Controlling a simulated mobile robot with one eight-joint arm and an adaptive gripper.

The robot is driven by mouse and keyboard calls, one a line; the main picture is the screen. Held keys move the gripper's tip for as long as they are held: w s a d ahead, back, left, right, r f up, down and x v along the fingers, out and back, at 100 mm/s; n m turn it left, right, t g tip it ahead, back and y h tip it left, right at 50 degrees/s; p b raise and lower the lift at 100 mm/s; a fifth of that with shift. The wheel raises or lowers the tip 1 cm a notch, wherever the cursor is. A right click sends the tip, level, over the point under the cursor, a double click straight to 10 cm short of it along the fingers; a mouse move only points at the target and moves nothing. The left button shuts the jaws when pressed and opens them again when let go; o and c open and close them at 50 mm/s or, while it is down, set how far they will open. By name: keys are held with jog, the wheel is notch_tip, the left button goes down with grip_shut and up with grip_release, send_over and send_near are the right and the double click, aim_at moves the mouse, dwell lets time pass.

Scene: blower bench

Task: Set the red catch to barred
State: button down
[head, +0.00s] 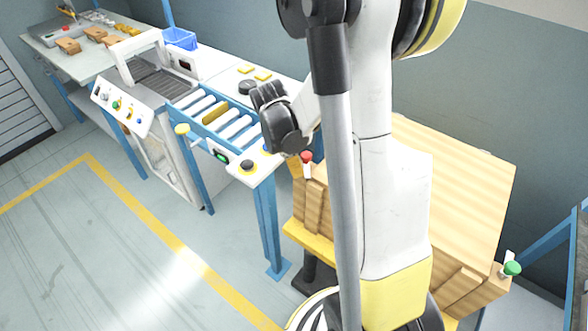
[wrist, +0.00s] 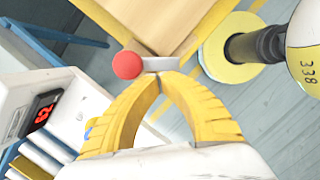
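The red catch has a round red knob (wrist: 127,65) on a short grey lever (wrist: 160,63) at the edge of a pale wooden box in the wrist view. In the head view the red knob (head: 306,156) stands at the box's near left corner, with its light lever below it. My gripper (wrist: 158,80) has yellow fingers that curve inward, and their tips meet. The tips are right beside the lever, with the knob just left of them; I cannot tell whether they touch it. Nothing shows between the fingers. In the head view my arm hides most of the gripper.
The wooden box (head: 465,165) has a green knob (head: 512,268) at its right corner. A blue-framed roller conveyor (head: 232,122) with a black button (head: 248,166) stands to the left. Farther left is a white machine (head: 125,108). The floor at front left is clear.

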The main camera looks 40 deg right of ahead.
jog(key=shift+s+d+n+t, duration=0.2)
jog(key=shift+s+n, duration=0.1)
jog(key=shift+n, duration=0.55)
jog(key=shift+s+d+n+t, duration=0.2)
jog(key=shift+s+n, duration=0.15)
jog(key=shift+n, duration=0.55)
jog(key=shift+s+d+n+t, duration=0.1)
jog(key=shift+s+n+t, duration=0.15)
jog(key=shift+n, duration=0.6)
jog(key=shift+s, duration=0.1)
jog(key=shift+s+d+b, duration=0.15)
jog(key=shift+d+b, duration=0.05)
jog(key=shift+b, duration=0.1)
jog(key=shift+d, duration=0.1)
jog(key=shift+w+d+r, duration=0.1)
jog(key=shift+w+d, duration=0.2)
jog(key=shift+w, duration=0.35)
